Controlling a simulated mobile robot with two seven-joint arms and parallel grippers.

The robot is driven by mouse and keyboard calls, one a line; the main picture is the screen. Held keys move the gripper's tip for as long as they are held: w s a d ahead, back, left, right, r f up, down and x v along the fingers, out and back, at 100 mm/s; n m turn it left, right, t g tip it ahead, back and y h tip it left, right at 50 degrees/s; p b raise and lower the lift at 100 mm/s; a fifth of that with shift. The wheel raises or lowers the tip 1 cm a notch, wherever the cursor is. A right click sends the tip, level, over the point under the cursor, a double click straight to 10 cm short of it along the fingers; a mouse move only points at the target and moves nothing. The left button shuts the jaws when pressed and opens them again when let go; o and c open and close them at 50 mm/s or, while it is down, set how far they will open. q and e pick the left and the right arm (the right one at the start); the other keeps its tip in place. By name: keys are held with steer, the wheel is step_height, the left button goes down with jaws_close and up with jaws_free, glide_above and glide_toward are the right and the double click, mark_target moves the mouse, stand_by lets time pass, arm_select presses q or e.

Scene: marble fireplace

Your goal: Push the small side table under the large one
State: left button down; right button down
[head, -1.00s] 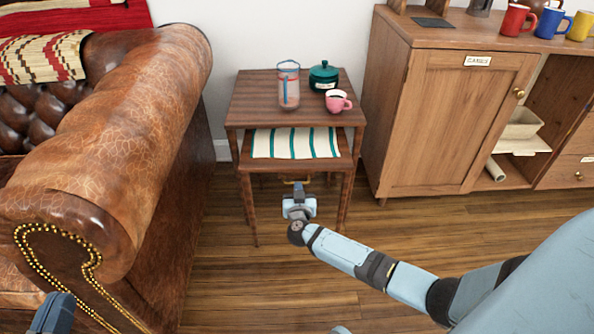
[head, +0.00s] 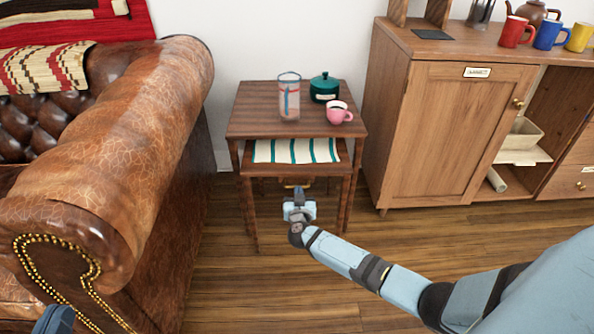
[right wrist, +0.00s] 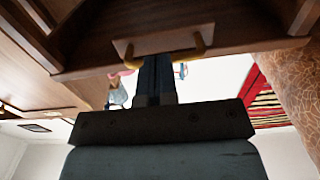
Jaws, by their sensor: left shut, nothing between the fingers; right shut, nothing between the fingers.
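The small side table (head: 347,169) stands partly under the large table (head: 245,122), its front part sticking out toward me. A white cloth with teal stripes (head: 296,150) lies on it, its back part hidden under the large top. My right gripper (head: 297,190) is shut and empty at the small table's front, by the brass handle. In the right wrist view its fingers (right wrist: 156,77) point at the brass handle (right wrist: 165,48) and overlap it; contact is unclear. My left gripper (head: 55,319) shows only as a blue part at the bottom left edge.
A glass pitcher (head: 289,100), a green lidded pot (head: 324,88) and a pink mug (head: 339,113) stand on the large table. A leather sofa (head: 120,160) is close on the left, a wooden cabinet (head: 440,135) on the right. Wooden floor (head: 290,280) lies clear in front.

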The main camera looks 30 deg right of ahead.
mark_target(298, 180)
steer(key=shift+b+x, duration=0.3)
steer(key=shift+x, duration=4.55)
steer(key=shift+s+d+r, duration=0.1)
steer(key=shift+s+a+r+p, duration=0.1)
steer(key=shift+s+a+p, duration=0.3)
steer(key=shift+p, duration=0.35)
steer(key=shift+p+v, duration=0.95)
steer(key=shift+v, duration=0.25)
steer(key=shift+s, duration=0.1)
steer(key=shift+f, duration=0.25)
